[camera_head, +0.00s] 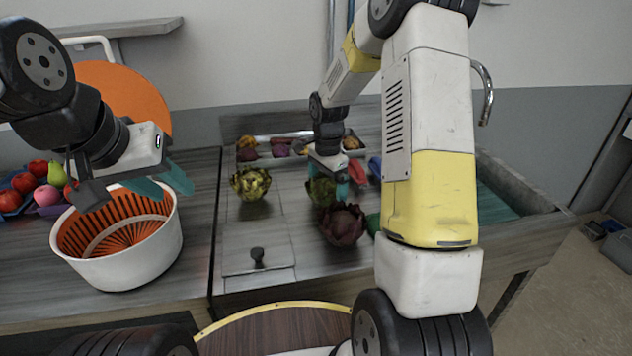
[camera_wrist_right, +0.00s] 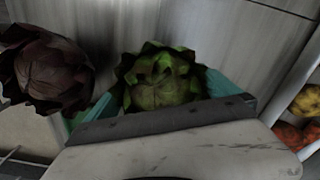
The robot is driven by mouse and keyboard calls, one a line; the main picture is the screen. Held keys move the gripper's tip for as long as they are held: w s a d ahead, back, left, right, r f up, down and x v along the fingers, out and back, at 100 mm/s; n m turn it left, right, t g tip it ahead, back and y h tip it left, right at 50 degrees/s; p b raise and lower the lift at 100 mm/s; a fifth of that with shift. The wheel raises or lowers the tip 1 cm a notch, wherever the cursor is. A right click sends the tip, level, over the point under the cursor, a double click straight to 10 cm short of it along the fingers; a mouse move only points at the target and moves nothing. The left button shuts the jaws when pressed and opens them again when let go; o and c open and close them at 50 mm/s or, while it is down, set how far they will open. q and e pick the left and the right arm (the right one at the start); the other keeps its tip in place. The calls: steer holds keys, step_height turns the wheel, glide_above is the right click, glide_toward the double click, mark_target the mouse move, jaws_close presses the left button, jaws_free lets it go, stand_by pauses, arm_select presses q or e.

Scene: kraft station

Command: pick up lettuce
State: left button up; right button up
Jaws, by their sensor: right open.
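A green leafy head (camera_head: 321,191), which could be the lettuce, sits on the grey counter, partly hidden by my right gripper (camera_head: 328,174). In the right wrist view the green head (camera_wrist_right: 162,82) lies between the two teal fingers of my right gripper (camera_wrist_right: 160,95), which is open around it. I cannot tell whether the fingers touch it. A yellow-green leafy head (camera_head: 251,183) stands to the left. A dark purple leafy head (camera_head: 342,224) is nearer, and also shows at the left of the right wrist view (camera_wrist_right: 52,72). My left gripper (camera_head: 164,184) is open and empty above a white bowl.
The white bowl (camera_head: 140,262) with an orange basket stands on the left counter. Several fruits lie in a blue tray (camera_head: 12,205) at far left. A sectioned tray of produce (camera_head: 275,141) lies at the back.

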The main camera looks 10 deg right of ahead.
steer(key=shift+f, duration=0.45)
steer(key=shift+c, duration=0.2)
steer(key=c, duration=1.3)
